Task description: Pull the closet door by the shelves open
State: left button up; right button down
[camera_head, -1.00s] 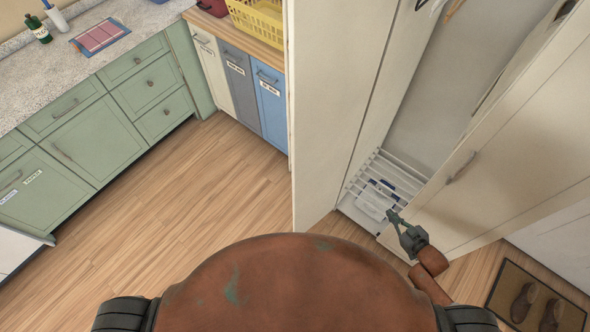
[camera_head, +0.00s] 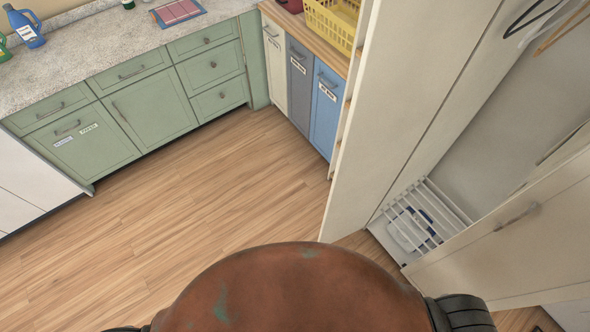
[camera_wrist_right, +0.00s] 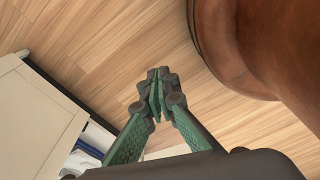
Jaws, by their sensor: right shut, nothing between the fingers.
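The closet door (camera_head: 520,235) is a cream panel with a metal handle (camera_head: 516,217) at the right of the head view. It stands ajar, swung out from the closet opening. Inside the closet, a white slatted rack (camera_head: 428,212) and a white and blue item (camera_head: 408,228) show low down. My right gripper (camera_wrist_right: 156,78) is shut and empty in the right wrist view, above the wood floor and apart from the handle. A cream panel edge shows at the left there. Neither gripper shows in the head view.
Hangers (camera_head: 560,28) hang at the closet's top right. Green cabinets (camera_head: 150,115) and white, grey and blue bin fronts (camera_head: 325,112) line the back. A yellow basket (camera_head: 333,25) sits above the bins. The wood floor (camera_head: 190,200) at the left is clear.

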aim_at(414, 52)
jog(key=u, duration=1.15)
jog(key=i, duration=2.45)
jog(key=z, duration=3.8)
